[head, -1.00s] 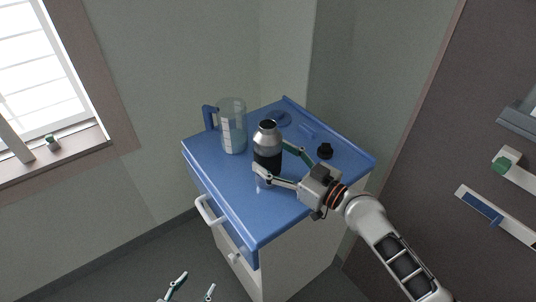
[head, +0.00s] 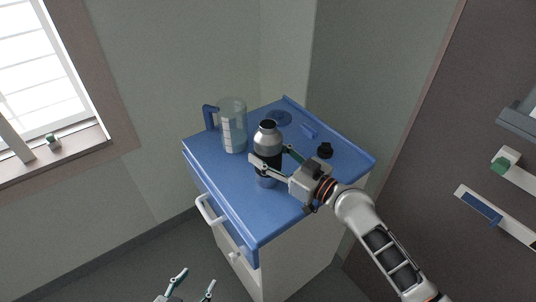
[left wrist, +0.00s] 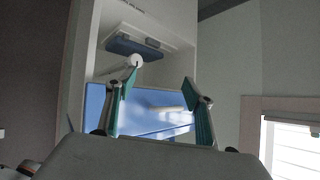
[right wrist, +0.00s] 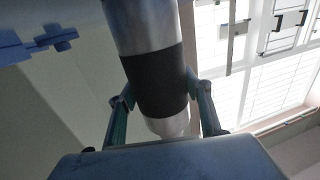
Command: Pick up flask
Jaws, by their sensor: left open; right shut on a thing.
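The flask (head: 267,139) is silver with a dark band and stands upright at the blue cabinet top (head: 225,175). I cannot tell whether its base touches the surface. My right gripper (head: 269,155) is shut on the flask from the front right, with a finger on each side. In the right wrist view the flask (right wrist: 155,82) runs down between the fingers, which close on its dark band. My left gripper (head: 195,283) is open and empty, low in front of the cabinet; its spread fingers also show in the left wrist view (left wrist: 160,85).
A clear jug (head: 232,128) with a blue handle stands just left of the flask. Walls close off the back. A white drawer handle (head: 208,211) sticks out in front.

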